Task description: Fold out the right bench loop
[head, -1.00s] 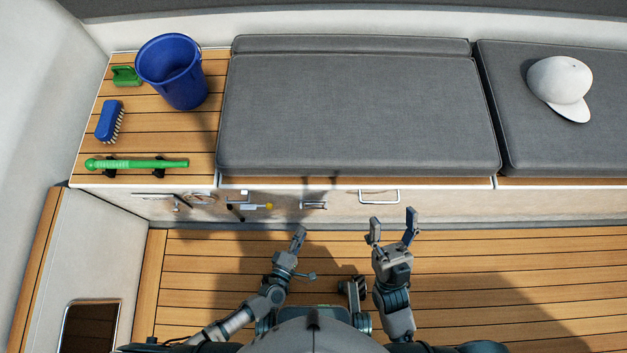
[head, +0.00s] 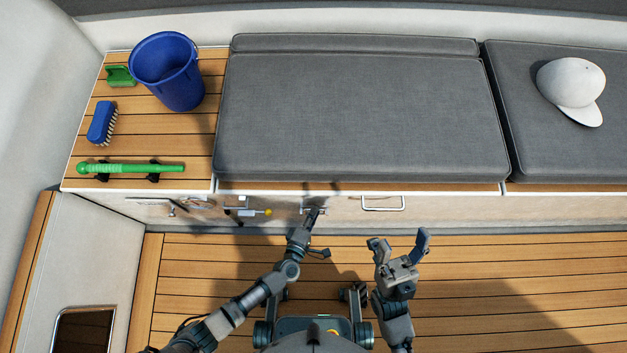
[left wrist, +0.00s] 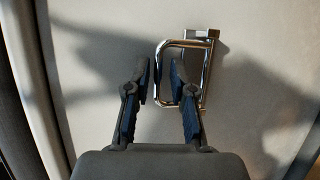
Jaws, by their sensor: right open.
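Two metal loops are on the bench front in the head view: a right one (head: 383,208) and a left one (head: 305,209), partly hidden by my left gripper (head: 313,215). In the left wrist view a shiny loop (left wrist: 160,60) with a small block at its top stands close ahead. My left gripper (left wrist: 162,75) is open there. One side bar of the loop appears between its fingers, and the right finger overlaps the loop; contact is unclear. My right gripper (head: 398,241) is open and empty, above the floor in front of the right loop.
Grey cushions (head: 360,110) cover the bench, with a white cap (head: 572,85) at right. A blue bucket (head: 165,70), blue brush (head: 102,122) and green handle (head: 130,168) are at left.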

